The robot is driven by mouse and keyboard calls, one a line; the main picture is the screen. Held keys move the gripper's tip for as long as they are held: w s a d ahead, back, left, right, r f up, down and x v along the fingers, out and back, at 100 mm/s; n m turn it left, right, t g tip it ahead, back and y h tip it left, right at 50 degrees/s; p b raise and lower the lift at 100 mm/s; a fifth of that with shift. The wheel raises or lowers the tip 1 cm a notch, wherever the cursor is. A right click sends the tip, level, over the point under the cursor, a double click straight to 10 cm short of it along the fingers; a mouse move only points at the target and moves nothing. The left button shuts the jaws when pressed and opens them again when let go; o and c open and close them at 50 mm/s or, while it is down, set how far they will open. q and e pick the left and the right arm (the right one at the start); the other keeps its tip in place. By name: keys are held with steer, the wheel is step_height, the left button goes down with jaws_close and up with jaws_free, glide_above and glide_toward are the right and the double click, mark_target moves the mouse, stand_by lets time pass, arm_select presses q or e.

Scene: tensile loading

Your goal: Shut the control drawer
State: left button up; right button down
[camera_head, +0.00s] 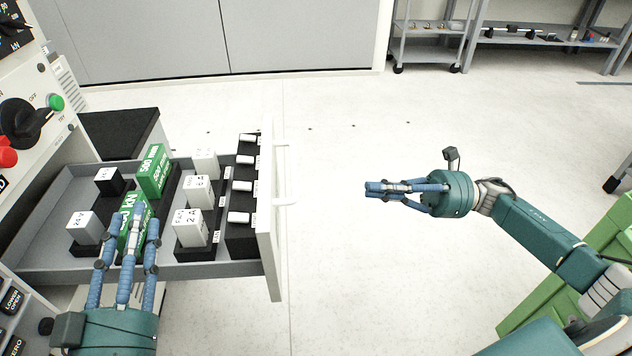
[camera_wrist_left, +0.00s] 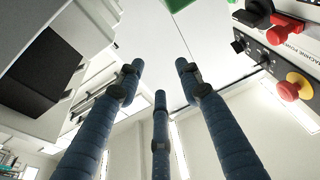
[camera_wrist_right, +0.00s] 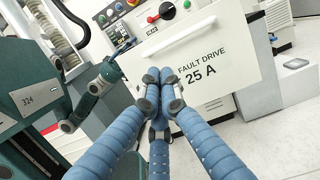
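The control drawer (camera_head: 265,262) stands pulled out of the machine. It is a grey tray with a pale front panel and a white bar handle (camera_head: 288,175). In the right wrist view its front (camera_wrist_right: 205,85) reads "FAULT DRIVE 25 A". My right gripper (camera_head: 372,190) has its fingers together, empty, apart from the handle and to its right, pointing at the front. My left gripper (camera_head: 132,218) has its fingers spread over the drawer's near side in the head view, partly hiding a green block (camera_head: 133,236). The left wrist view shows nothing between its fingers.
The drawer holds another green block (camera_head: 153,171), several pale blocks and a black strip (camera_head: 242,212) with white pieces. The machine's control panel (camera_head: 30,110) rises at the left. Floor right of the drawer is clear. A grey cart (camera_head: 425,48) stands far back.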

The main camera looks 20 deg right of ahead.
arm_select(q)
steer(key=shift+s+r+t, duration=0.3)
steer(key=shift+r+t, duration=0.1)
steer(key=shift+r, duration=0.3)
arm_select(e)
steer(key=x, duration=1.3)
arm_select(q)
steer(key=shift+d, duration=0.1)
